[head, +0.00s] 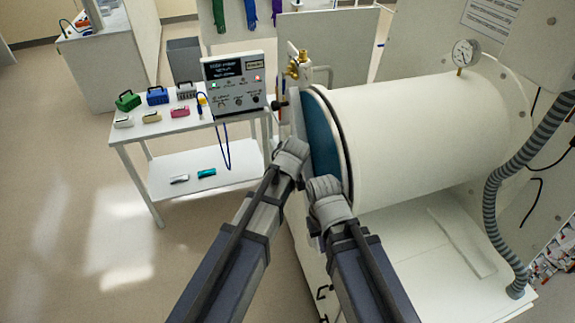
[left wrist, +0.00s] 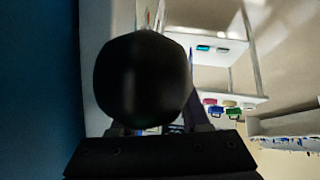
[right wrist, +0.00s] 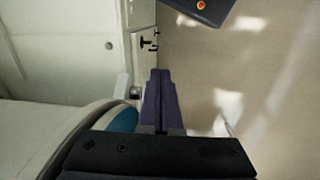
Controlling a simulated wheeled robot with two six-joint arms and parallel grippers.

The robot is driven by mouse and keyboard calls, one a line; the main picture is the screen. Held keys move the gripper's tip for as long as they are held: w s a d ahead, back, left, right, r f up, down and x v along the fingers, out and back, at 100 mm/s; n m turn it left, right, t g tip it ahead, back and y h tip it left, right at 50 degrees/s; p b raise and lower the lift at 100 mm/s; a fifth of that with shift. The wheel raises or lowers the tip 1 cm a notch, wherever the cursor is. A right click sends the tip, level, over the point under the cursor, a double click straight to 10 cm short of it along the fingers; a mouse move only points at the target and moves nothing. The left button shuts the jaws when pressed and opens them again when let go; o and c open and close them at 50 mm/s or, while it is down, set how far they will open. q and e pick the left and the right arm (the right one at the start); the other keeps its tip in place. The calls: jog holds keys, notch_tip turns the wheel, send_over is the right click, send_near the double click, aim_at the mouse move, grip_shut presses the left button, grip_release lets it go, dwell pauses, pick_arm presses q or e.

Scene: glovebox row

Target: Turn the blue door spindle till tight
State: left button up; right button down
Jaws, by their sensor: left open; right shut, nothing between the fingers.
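The round blue door (head: 318,140) closes the near end of the white cylindrical chamber, partly behind my arms. It shows as a dark blue surface (left wrist: 38,80) at the left of the left wrist view, and its edge (right wrist: 126,121) shows in the right wrist view. A black ball knob (left wrist: 143,78) fills the middle of the left wrist view, just ahead of my open left gripper (left wrist: 158,122). I cannot tell whether the fingers touch it. The spindle itself is hidden. My right gripper (right wrist: 160,82) is shut and empty, beside the door over the cabinet side.
A white trolley (head: 135,132) left of the chamber holds a control box (head: 235,82) and several small coloured items. A brass fitting (head: 298,66) stands above the door. A ribbed hose (head: 493,200) hangs at right. Open floor lies at left.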

pick_arm(q)
jog(key=shift+r, duration=0.1)
jog(key=p+v, duration=0.6)
jog(key=v, duration=0.1)
jog(key=shift+s+r, duration=0.2)
jog(key=shift+s, duration=0.05)
